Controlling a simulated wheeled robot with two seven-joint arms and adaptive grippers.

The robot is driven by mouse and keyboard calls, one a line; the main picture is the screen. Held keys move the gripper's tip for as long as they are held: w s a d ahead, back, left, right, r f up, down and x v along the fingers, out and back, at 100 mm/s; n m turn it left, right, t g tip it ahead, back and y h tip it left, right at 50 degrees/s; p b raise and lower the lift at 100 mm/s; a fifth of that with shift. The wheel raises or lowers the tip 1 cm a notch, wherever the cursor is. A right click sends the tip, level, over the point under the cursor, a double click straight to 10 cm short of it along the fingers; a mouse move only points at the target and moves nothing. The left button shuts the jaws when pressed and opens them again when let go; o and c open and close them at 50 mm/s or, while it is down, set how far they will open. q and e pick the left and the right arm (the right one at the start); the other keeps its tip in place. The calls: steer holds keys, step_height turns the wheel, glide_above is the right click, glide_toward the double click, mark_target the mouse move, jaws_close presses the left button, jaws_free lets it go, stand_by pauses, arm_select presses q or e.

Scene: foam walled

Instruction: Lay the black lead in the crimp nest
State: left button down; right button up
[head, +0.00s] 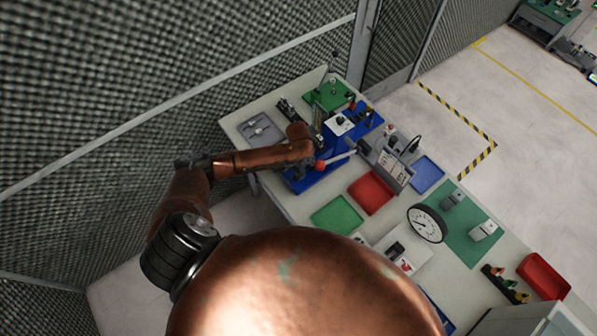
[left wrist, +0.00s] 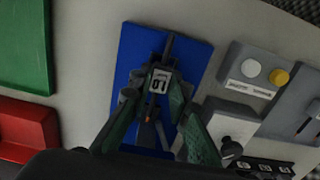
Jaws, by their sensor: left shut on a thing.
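My left arm reaches over the bench in the head view, with its gripper (head: 314,146) beside the blue press (head: 345,140); the fingers are too small there to make out. A thin dark piece, seemingly the black lead (left wrist: 168,48), runs out from between the fingertips. A grey block with a white numbered tag (left wrist: 159,81) is right at the tips. Whether the lead touches the nest is hidden. My right gripper is not in view.
A red tray (head: 371,193), a green mat (head: 337,213) and a blue tray (head: 428,174) lie along the bench.

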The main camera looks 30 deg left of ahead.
arm_select(q)
steer(key=shift+f, duration=0.25)
steer(key=c, duration=1.7)
jaws_free()
steer(key=shift+c, duration=0.2)
steer(key=shift+r, duration=0.15)
step_height(320, 180, up, 12)
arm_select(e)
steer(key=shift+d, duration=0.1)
arm_select(q)
steer(key=shift+f, duration=0.2)
